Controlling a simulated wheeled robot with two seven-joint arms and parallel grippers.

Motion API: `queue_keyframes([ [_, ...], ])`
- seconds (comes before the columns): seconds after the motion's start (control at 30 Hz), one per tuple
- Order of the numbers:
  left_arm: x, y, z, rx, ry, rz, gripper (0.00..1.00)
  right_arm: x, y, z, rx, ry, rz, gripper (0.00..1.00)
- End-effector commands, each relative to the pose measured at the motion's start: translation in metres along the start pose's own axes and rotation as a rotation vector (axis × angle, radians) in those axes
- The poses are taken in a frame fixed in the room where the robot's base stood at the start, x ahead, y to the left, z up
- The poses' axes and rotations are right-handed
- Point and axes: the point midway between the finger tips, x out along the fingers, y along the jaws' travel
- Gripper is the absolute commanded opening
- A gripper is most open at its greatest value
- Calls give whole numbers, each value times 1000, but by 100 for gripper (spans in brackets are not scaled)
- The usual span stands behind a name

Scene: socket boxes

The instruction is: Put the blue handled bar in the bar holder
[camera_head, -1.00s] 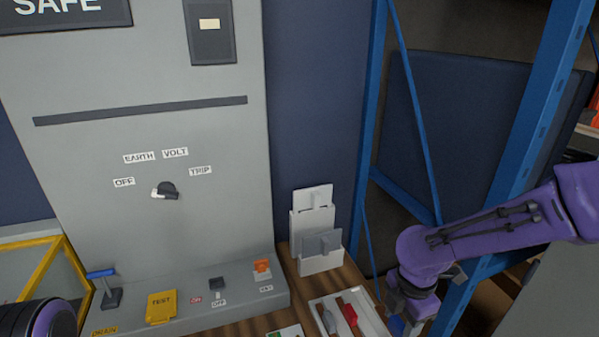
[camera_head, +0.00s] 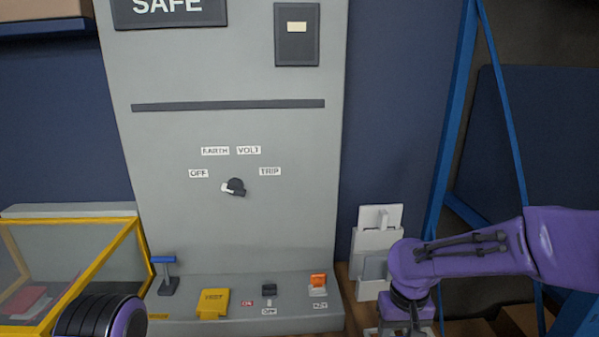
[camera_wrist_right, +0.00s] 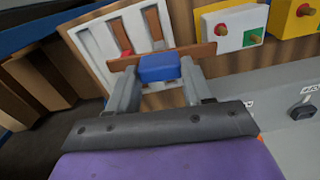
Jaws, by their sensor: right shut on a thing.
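The blue handled bar is a flat brown bar with a blue block handle (camera_wrist_right: 160,68) in the right wrist view. My right gripper (camera_wrist_right: 159,78) is shut on that handle, with a finger on each side. The bar lies crosswise in front of the fingertips. Behind it is a white slotted tray (camera_wrist_right: 91,34) holding brown bars; a bit of red shows beside one. This tray looks like the bar holder. I cannot tell the gap between bar and tray. In the head view my right arm covers this area. Of my left arm only a black and purple link shows.
A grey panel (camera_head: 230,120) with a rotary knob (camera_head: 234,187) fills the middle of the head view. A yellow-framed case (camera_head: 80,270) stands left. A white box (camera_head: 375,240) stands right of the panel, partly behind my arm. Yellow and white button boxes (camera_wrist_right: 291,18) adjoin the tray.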

Motion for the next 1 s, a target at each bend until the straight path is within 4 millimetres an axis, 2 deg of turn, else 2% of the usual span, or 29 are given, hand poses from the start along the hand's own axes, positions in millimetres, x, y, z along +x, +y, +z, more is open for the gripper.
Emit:
queue_keyframes([
  [0.03, 5, 0, 2, 0, 0, 0, 0, 10, -2, 2, -8, -1, 0, 24],
  [0.13, 6, 1, 2, 0, 0, 0, 0, 18, -2, 5, -11, 0, 0, 24],
  [0.37, 5, 0, 2, 0, 0, 0, 0, 18, -2, 6, -11, 1, 0, 24],
  [0.47, 1, 0, 0, 0, 0, 0, 0, 7, -2, 3, -10, 3, 0, 24],
  [0.57, -7, -1, -3, 0, 0, 0, 0, -16, 5, -2, 7, 5, -1, 24],
  [0.7, -24, -2, -10, 0, 0, 0, 0, -52, 32, 8, 18, 4, -3, 24],
  [0.77, -31, -3, -13, 0, 0, 0, 0, -63, 46, 17, -55, 3, -2, 24],
  [1.0, -44, -4, -18, 0, 0, 0, 0, -76, 78, 52, -495, 1, -2, 24],
])
